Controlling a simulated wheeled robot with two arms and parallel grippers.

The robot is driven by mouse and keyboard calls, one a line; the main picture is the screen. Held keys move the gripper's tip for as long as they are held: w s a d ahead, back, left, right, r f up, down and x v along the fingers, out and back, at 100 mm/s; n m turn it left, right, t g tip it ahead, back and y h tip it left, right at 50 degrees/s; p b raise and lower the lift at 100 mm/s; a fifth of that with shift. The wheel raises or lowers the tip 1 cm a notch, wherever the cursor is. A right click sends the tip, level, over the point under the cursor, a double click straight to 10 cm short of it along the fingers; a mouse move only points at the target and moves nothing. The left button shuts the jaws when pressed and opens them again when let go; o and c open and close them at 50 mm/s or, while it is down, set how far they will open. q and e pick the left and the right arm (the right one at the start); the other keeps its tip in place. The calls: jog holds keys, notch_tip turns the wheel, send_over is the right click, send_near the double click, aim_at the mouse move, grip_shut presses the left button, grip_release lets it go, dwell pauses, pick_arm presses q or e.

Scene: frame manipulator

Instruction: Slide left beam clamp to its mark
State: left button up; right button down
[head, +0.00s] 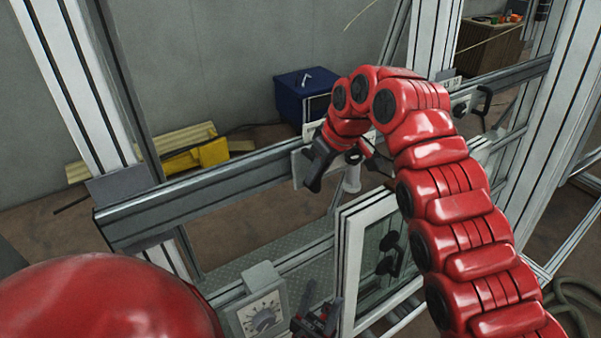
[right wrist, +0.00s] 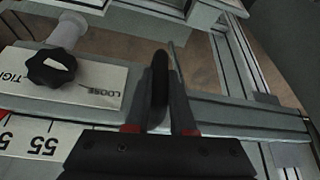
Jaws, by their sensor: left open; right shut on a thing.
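The left beam clamp (head: 300,166) is a white plate on the grey horizontal beam (head: 220,192). It is partly hidden by my right gripper (head: 333,166). In the right wrist view, the clamp plate (right wrist: 95,95) carries a black knob (right wrist: 52,69) and the words TIGHT and LOOSE. My right gripper (right wrist: 165,90) is shut on the clamp's upright black handle (right wrist: 160,75). A scale strip (right wrist: 35,138) with 55 and a red patch shows at lower left. Which mark is the clamp's own, I cannot tell. My left gripper (head: 318,320) is open, low near the dial box, apart from the clamp.
A second clamp with a black handle (head: 484,104) sits farther right on the beam. A dial box (head: 262,315) and a white-framed window panel (head: 372,245) stand below. A grey plate (head: 120,184) covers the left post at the beam. A blue box (head: 303,95) stands behind.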

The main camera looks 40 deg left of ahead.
jog(key=shift+w+f, duration=0.1)
jog(key=shift+w, duration=0.2)
jog(key=shift+s, duration=0.15)
jog(key=c, duration=0.9)
grip_release()
jog(key=shift+s+a, duration=0.1)
jog(key=shift+s, duration=0.15)
jog(key=shift+o, duration=0.7)
jog(key=shift+w, duration=0.15)
